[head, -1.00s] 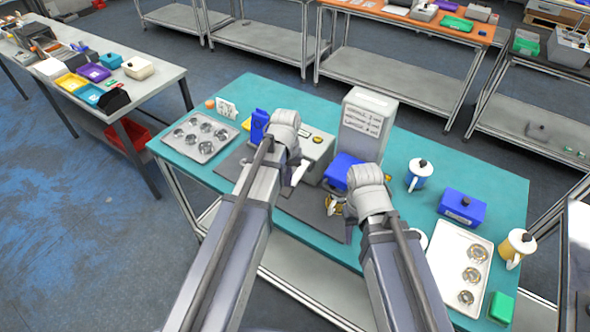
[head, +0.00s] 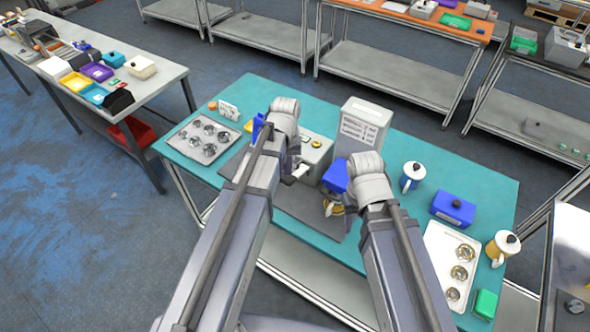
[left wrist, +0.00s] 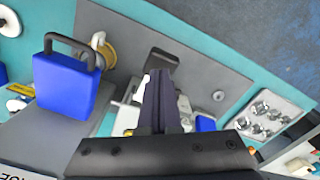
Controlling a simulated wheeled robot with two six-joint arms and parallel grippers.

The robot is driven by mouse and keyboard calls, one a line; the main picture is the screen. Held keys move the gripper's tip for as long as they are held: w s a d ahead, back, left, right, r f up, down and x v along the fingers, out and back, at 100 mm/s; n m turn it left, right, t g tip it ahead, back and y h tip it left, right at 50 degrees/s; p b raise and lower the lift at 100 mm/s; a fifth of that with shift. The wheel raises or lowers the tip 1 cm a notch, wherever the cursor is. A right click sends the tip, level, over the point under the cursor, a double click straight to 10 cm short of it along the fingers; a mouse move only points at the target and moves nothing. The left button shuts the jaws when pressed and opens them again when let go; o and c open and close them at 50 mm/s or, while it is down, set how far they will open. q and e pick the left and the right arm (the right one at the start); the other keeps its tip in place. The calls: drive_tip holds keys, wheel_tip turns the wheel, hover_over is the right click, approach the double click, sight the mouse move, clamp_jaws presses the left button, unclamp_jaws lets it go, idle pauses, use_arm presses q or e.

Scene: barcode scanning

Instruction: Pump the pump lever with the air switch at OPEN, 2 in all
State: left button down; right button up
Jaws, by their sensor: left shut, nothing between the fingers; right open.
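The blue block with a dark handle also shows in the left wrist view (left wrist: 65,85). The air switch's setting cannot be read.
A tall grey box with printed lines (head: 362,128) stands behind the blue block. A tray of round metal parts (head: 190,150) lies left, a white tray (head: 436,262) right.

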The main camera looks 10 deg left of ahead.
idle(0.3)
use_arm(q)
wheel_tip(320, 180, up, 4)
drive_tip(key=p, duration=0.4)
drive_tip(key=shift+r, duration=0.1)
use_arm(e)
wheel_tip(320, 180, up, 4)
drive_tip(key=shift+f, duration=0.1)
use_arm(q)
drive_tip(key=shift+s+d+f+b, duration=0.1)
drive_tip(key=shift+d+f+b, duration=0.05)
drive_tip(key=shift+f+b, duration=0.2)
use_arm(e)
wheel_tip(320, 180, down, 18)
drive_tip(key=b, duration=1.7)
use_arm(q)
drive_tip(key=s+d+f+m, duration=0.3)
drive_tip(key=s+d+f, duration=0.2)
drive_tip(key=s+f, duration=0.2)
drive_tip(key=s+d+f+m+y, duration=0.1)
drive_tip(key=s+d+f, duration=0.4)
drive_tip(key=f, duration=0.5)
drive_tip(key=shift+s+f+m, duration=0.15)
drive_tip(key=shift+s+m, duration=0.75)
drive_tip(key=shift+s, duration=0.15)
drive_tip(key=shift+d, duration=0.1)
